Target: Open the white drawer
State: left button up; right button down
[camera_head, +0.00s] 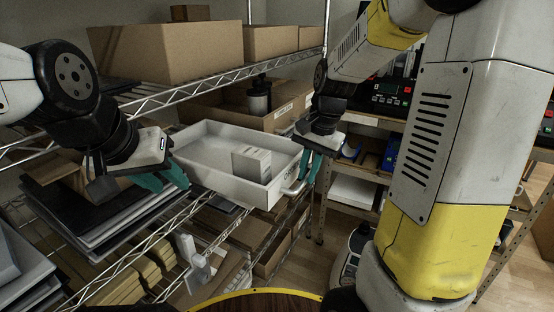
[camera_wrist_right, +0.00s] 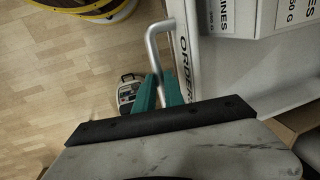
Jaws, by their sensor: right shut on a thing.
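The white drawer (camera_head: 215,183) is an open-topped box on the wire shelf, with a white carton (camera_head: 251,163) inside. Its metal handle (camera_head: 293,188) is on the front end, and the handle also shows in the right wrist view (camera_wrist_right: 152,42). My right gripper (camera_head: 309,168) has its teal fingers closed around the handle; the fingers also show in the right wrist view (camera_wrist_right: 160,92). My left gripper (camera_head: 166,180) is left of the drawer, its teal fingers apart and empty, close to the drawer's side wall.
Cardboard boxes (camera_head: 165,50) stand on the upper shelf, and an open cardboard box (camera_head: 240,103) is behind the drawer. Dark flat trays (camera_head: 100,215) are stacked at the left.

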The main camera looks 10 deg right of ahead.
jog(key=s+d, duration=0.3)
jog(key=d, duration=0.2)
jog(key=shift+s+d, duration=0.15)
jog(key=shift+s, duration=0.2)
jog(key=c, duration=1.4)
grip_release()
jog(key=shift+c, duration=0.2)
notch_tip(320, 180, up, 8)
jog(key=d, duration=0.1)
jog(key=shift+s+f, duration=0.15)
jog(key=shift+s, duration=0.25)
